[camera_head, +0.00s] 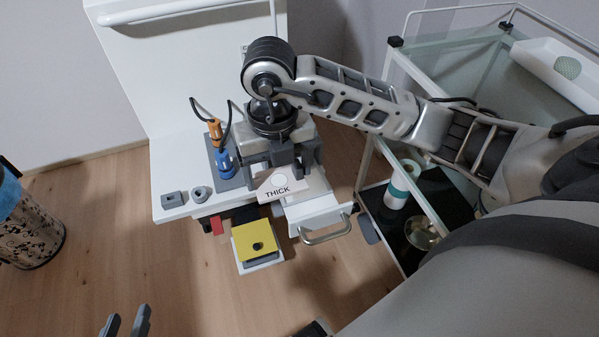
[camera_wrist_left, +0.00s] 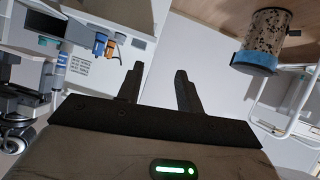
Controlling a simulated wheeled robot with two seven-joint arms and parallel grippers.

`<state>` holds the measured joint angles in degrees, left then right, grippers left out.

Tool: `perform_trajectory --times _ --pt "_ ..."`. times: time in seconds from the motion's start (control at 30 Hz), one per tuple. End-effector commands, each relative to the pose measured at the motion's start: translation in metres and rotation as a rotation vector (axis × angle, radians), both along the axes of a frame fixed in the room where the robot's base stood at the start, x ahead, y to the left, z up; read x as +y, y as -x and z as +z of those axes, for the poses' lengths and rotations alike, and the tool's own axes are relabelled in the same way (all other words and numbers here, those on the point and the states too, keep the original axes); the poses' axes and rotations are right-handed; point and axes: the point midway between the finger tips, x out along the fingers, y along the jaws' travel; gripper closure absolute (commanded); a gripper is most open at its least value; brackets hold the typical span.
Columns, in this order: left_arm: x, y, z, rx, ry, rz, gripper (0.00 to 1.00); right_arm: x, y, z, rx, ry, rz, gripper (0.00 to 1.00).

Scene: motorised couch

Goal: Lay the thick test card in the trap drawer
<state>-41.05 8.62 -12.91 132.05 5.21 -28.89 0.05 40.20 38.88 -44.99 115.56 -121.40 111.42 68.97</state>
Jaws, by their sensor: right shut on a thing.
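The thick test card (camera_head: 276,186) is white with the word THICK and a round mark. My right gripper (camera_head: 283,170) is shut on it, at the front of the white unit. A white drawer (camera_head: 318,214) with a grey bar handle is pulled out just below and right of the card; I take it for the trap drawer. The card overlaps its rear left part in the head view, so I cannot tell whether they touch. My left gripper (camera_head: 126,324) is low at the left, far from the card. It is open and empty in the left wrist view (camera_wrist_left: 160,72).
A yellow pad (camera_head: 255,238) on a white plate sticks out left of the drawer. Orange (camera_head: 214,129) and blue (camera_head: 222,160) connectors stand on the worktop. A glass-shelved trolley (camera_head: 405,150) is close on the right. A patterned bin (camera_head: 30,230) stands far left.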

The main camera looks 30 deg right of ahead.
Motion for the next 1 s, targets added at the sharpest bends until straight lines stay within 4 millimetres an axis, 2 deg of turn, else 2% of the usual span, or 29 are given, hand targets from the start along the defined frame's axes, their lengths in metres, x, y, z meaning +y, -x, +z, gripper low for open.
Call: perform_trajectory --times 0.03,0.13,0.2,0.33,0.63,0.87,1.0 --pt "-0.001 0.001 -0.005 0.010 0.000 -0.003 0.64 -0.014 -0.006 -0.008 0.002 0.004 -0.007 0.41" --pt "-0.003 0.003 -0.012 0.024 0.003 -0.008 0.64 -0.036 -0.017 -0.019 0.003 0.003 -0.007 0.41" --pt "-0.005 0.003 -0.018 0.031 0.006 -0.012 0.64 -0.045 -0.022 -0.035 0.004 0.001 -0.005 0.41" --pt "-0.008 0.002 -0.026 0.049 0.009 -0.021 0.64 -0.059 -0.030 -0.055 0.002 0.001 -0.003 0.41" --pt "-0.009 -0.002 -0.032 0.054 0.007 -0.026 0.64 -0.073 -0.037 -0.072 0.000 -0.001 0.000 0.41" --pt "-0.010 -0.001 -0.043 0.076 0.008 -0.031 0.64 -0.076 -0.038 -0.105 0.001 0.000 0.001 0.41" --pt "-0.010 -0.003 -0.044 0.077 0.006 -0.033 0.64 -0.076 -0.039 -0.106 -0.002 -0.001 0.001 0.41"
